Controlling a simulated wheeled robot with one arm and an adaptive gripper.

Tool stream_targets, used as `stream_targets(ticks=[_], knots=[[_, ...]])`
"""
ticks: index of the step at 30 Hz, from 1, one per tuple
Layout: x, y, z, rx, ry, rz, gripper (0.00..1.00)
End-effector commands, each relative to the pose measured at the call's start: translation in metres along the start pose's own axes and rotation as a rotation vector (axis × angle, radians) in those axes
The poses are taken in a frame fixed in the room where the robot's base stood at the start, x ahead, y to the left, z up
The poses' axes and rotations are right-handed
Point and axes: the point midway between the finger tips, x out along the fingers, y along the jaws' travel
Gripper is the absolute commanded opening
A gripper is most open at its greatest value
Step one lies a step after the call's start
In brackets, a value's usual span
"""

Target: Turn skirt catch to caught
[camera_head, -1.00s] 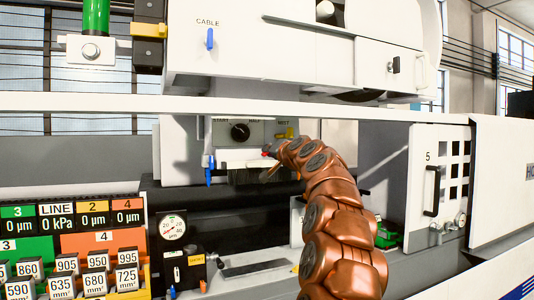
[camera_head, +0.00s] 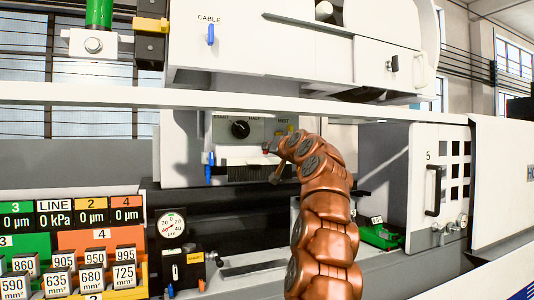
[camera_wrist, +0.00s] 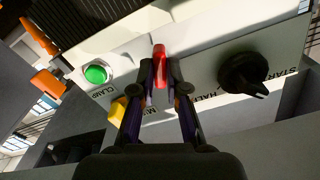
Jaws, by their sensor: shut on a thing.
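In the wrist view my gripper (camera_wrist: 160,78) is shut on a small red lever (camera_wrist: 159,52) at the edge of the pale control panel (camera_wrist: 205,65). This appears to be the skirt catch, but I see no label for it. The fingertips cover its lower part, so its setting cannot be read. In the head view my gripper (camera_head: 273,166) is at the panel's lower right, partly hidden by my arm. The white skirt strip (camera_head: 247,157) is just left of it.
A blue lever (camera_head: 209,167) hangs left of the panel. A dial gauge (camera_head: 172,224) stands lower left. A white beam (camera_head: 300,113) crosses above.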

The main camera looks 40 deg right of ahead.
Motion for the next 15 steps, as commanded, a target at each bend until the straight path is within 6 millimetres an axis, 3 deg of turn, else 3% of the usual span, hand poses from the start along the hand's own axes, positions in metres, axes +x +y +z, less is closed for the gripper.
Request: stream_targets(ticks=[15], knots=[[0.0001, 0.0009, 0.0007, -0.055, 0.0, 0.001, 0.0]])
